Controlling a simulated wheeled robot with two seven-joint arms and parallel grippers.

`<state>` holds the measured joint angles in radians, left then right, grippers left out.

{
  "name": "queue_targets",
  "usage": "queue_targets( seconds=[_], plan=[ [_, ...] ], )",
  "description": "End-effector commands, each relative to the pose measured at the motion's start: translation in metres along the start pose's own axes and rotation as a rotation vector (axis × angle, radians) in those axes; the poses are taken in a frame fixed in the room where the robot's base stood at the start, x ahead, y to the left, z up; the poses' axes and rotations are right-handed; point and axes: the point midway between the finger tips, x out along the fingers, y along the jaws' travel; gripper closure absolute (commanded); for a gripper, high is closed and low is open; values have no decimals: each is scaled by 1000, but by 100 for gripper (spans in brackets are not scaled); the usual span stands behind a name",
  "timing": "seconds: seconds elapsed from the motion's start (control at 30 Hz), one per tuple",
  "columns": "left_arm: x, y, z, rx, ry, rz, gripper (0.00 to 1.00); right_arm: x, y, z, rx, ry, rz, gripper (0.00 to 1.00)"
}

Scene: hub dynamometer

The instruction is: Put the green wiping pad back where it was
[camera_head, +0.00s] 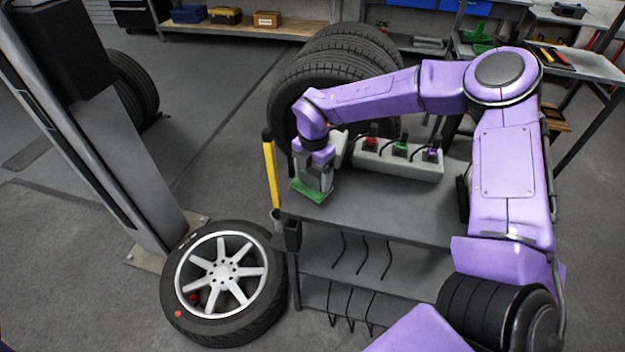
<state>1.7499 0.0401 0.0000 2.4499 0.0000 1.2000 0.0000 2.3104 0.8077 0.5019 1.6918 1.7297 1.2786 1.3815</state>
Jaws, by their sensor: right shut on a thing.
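The green wiping pad (308,194) is at the left end of the grey cart top (375,212). My right gripper (314,181) points down and is shut on the pad, which shows under and around the fingertips. The pad looks flat and is at or just above the cart top; I cannot tell whether it touches. My left gripper is out of view.
A pale block (397,165) with red, green and purple-topped items stands behind on the cart top. A yellow-handled tool (272,175) hangs at the cart's left edge. A wheel (222,280) lies on the floor at left. The front of the cart top is clear.

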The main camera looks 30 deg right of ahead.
Motion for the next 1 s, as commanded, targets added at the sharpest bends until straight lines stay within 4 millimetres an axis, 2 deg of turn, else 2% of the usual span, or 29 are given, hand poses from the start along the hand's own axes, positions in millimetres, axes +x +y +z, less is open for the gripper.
queue_targets(
  seconds=[0.1,0.2,0.57,0.6,0.63,0.87,0.93,1.0],
  plan=[
    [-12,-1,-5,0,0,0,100,18,1,3,-1,1,-7,50],
    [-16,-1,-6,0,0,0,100,31,2,3,-1,1,-4,50],
    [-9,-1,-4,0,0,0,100,40,2,3,0,1,-1,50],
    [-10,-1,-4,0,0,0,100,38,2,3,0,1,-1,12],
    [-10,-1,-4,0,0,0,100,38,2,3,-1,1,-1,2],
    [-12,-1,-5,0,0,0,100,37,2,3,-1,0,-2,0],
    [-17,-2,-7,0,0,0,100,30,2,3,-1,0,-1,0],
    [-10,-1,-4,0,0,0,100,24,3,4,0,0,2,0]
  ],
)
